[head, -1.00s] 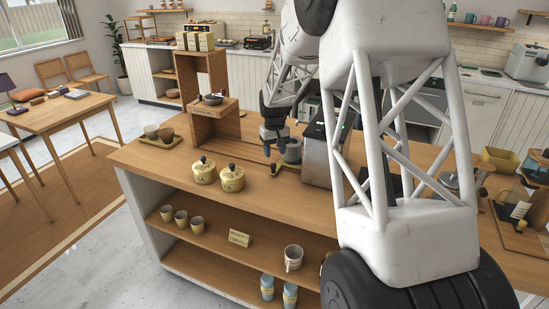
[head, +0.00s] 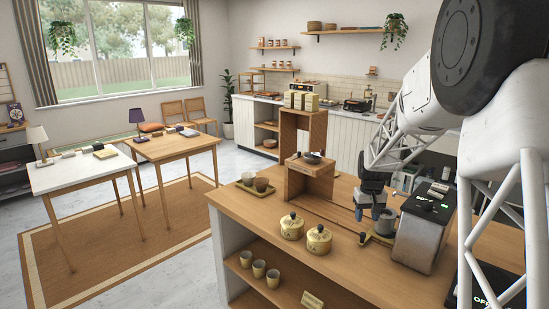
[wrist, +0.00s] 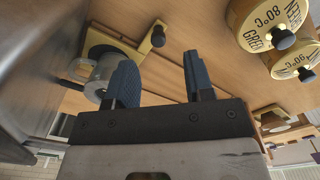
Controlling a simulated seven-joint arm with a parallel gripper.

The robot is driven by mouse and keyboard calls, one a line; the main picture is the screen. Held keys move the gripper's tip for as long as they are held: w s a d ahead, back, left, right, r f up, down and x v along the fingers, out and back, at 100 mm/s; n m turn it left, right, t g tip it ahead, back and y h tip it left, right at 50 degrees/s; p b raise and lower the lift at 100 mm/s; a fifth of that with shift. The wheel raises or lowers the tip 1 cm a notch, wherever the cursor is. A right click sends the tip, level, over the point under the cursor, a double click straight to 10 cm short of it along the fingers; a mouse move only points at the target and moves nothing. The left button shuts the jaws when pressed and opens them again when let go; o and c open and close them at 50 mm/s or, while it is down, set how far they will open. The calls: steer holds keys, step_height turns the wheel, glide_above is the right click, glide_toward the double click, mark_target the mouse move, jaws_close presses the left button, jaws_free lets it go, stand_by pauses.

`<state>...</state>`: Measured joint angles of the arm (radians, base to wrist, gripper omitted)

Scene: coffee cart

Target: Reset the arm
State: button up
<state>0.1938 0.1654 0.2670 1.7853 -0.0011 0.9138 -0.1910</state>
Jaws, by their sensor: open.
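My gripper (head: 369,214) is over the wooden counter (head: 350,262), in front of the small wooden shelf tower. In the wrist view my gripper (wrist: 160,82) has its two blue fingers apart with nothing between them. A grey metal cup (head: 387,221) stands just right of the fingers in the head view. In the wrist view the cup (wrist: 97,78) is beside the left finger, and I cannot tell whether they touch. My white lattice arm fills the right side of the head view.
A boxy metal machine (head: 424,232) stands close to the right of the cup. Two yellow lidded canisters (head: 292,226) (head: 319,239) are at the counter's front left. A wooden shelf tower (head: 303,137) rises behind, with a tray of cups (head: 256,187) to its left.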

steer(key=s+a+r, duration=0.3)
steer(key=s+r, duration=0.1)
steer(key=s, duration=0.3)
steer(key=s+a+r+t, duration=0.1)
steer(key=s+a+r, duration=0.25)
steer(key=s, duration=0.35)
steer(key=s+a+r, duration=0.3)
steer(key=s+r, duration=0.1)
steer(key=s, duration=0.4)
steer(key=s+a, duration=0.2)
steer(key=s, duration=1)
steer(key=s+a+t, duration=0.1)
steer(key=s+a, duration=0.2)
steer(key=s, duration=0.9)
steer(key=shift+f, duration=0.25)
